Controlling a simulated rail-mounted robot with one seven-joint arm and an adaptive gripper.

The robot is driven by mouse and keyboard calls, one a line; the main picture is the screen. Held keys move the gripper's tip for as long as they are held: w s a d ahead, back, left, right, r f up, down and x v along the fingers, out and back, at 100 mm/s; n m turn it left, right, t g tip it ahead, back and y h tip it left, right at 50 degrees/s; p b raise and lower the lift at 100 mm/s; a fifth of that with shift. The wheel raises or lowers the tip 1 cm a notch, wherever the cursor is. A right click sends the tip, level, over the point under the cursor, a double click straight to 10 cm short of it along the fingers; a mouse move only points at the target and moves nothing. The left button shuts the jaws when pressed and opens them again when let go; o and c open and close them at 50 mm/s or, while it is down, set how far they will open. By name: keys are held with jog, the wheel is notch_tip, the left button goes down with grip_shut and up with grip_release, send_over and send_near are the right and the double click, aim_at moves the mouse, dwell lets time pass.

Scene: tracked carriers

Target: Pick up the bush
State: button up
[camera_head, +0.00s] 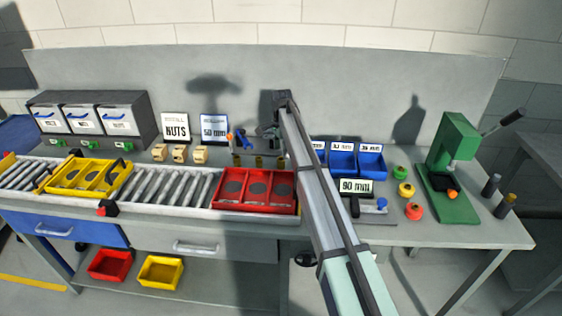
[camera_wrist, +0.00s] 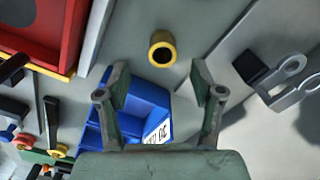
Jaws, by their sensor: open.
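In the wrist view a short brass-yellow bush (camera_wrist: 162,54) with a dark bore stands on the grey bench top. My gripper (camera_wrist: 162,84) is open and empty, with one finger on each side of the picture. The bush shows between and beyond the fingertips, apart from both. In the head view my gripper (camera_head: 267,132) is small and dark, above the bench behind the red carrier. Small brass pieces (camera_head: 258,162) stand on the bench near it, behind the red carrier. I cannot tell which of them is the bush in the wrist view.
The red carrier (camera_head: 214,206) sits on the roller conveyor (camera_head: 168,187), with a yellow carrier (camera_head: 125,184) farther left. Blue bins (camera_head: 343,163) stand right of my arm; a blue bin (camera_wrist: 150,92) shows below my left finger. A grey ringed bracket (camera_wrist: 287,82) lies at the right.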

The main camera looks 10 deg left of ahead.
aim_at(281, 159)
jog(key=shift+w+a+f+p, duration=0.1)
jog(key=shift+f+p, duration=1.3)
jog(key=shift+f, duration=1.9)
grip_shut()
